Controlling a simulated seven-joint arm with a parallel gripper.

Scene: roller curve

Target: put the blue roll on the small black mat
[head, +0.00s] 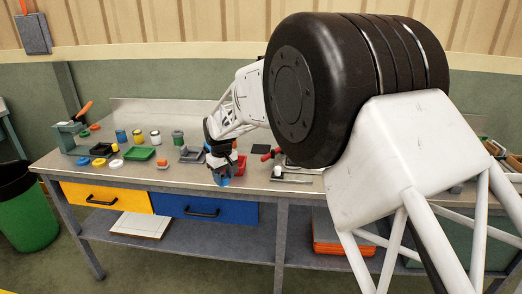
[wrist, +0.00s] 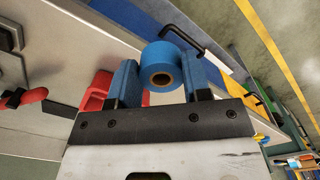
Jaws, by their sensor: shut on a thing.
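The blue roll (wrist: 160,52) is a blue ring with a brown core in the wrist view. My gripper (wrist: 162,74) is shut on it, with one blue finger on each side. In the head view my gripper (head: 219,167) holds the roll (head: 223,181) at the front edge of the bench, above the drawer fronts. The small black mat (head: 260,149) lies flat on the bench, to the right of and behind my gripper. It looks empty. I cannot make it out in the wrist view.
A red bin (head: 241,164) stands close to the right of my gripper, partly hidden by it. Red-handled tools (head: 270,154) lie near the mat. A grey tray (head: 191,155), a green tray (head: 139,154) and several cans and rolls stand to the left on the bench (head: 175,175).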

